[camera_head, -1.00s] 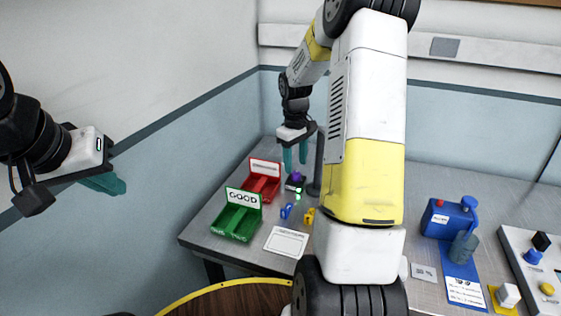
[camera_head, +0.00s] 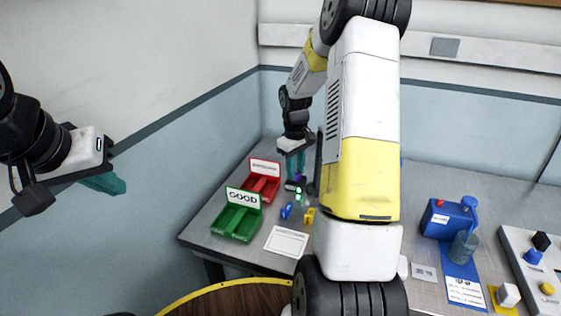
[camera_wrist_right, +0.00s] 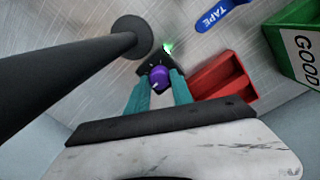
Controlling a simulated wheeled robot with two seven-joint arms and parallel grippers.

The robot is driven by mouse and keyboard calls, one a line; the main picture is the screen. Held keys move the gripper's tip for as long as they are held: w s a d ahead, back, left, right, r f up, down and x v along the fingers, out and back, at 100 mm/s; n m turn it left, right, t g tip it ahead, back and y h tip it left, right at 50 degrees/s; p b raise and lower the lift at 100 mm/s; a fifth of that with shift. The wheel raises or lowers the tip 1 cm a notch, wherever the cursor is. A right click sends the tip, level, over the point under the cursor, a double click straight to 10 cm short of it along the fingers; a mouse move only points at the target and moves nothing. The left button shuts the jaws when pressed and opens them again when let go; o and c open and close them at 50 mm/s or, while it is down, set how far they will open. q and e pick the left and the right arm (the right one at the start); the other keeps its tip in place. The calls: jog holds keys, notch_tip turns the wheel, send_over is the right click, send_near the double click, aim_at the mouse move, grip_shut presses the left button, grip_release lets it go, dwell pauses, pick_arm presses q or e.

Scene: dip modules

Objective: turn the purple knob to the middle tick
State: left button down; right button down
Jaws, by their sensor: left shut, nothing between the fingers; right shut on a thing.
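The purple knob (camera_wrist_right: 159,76) sits on a small black module (camera_wrist_right: 147,67) with a lit green light (camera_wrist_right: 168,47). In the head view the knob (camera_head: 298,178) is mostly hidden by my right gripper. My right gripper (camera_head: 296,174) points down, its teal fingers on either side of the knob and shut on it. The tick marks are too small to read. My left gripper (camera_head: 116,187) is shut and empty at the far left, well away from the table.
A dark upright post (camera_wrist_right: 60,68) stands close beside the module. Red (camera_head: 261,186) and green GOOD (camera_head: 238,222) trays are to its left. Blue (camera_head: 286,211) and yellow (camera_head: 309,215) items lie in front. A blue device (camera_head: 438,220) stands at right.

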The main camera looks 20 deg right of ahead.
jog(key=shift+m, duration=0.6)
jog(key=c, duration=1.1)
grip_release()
jog(key=shift+a+r, duration=0.2)
jog(key=shift+r, duration=3.7)
